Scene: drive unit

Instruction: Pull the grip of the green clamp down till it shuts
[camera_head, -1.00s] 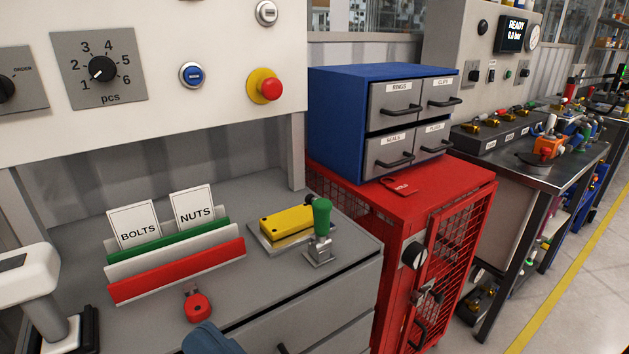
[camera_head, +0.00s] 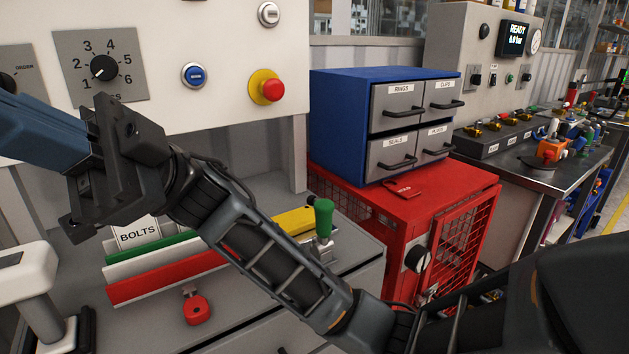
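The green clamp (camera_head: 323,219) stands on the grey bench top in the middle of the view, its green grip upright. Its metal base is partly hidden behind my arm. A yellow block (camera_head: 293,220) lies beside it on the left, also partly covered. My gripper (camera_head: 42,132) is at the far left, well away from the clamp and higher in the picture, in front of the dial panel. Its blue part runs out of the left edge, so I cannot tell if it is open or shut.
My arm crosses the bench from lower right to left. A red, white and green card rack (camera_head: 165,285) and a red padlock-like piece (camera_head: 197,308) are on the bench. A red cabinet (camera_head: 405,215) with a blue drawer unit (camera_head: 340,125) stands to the right.

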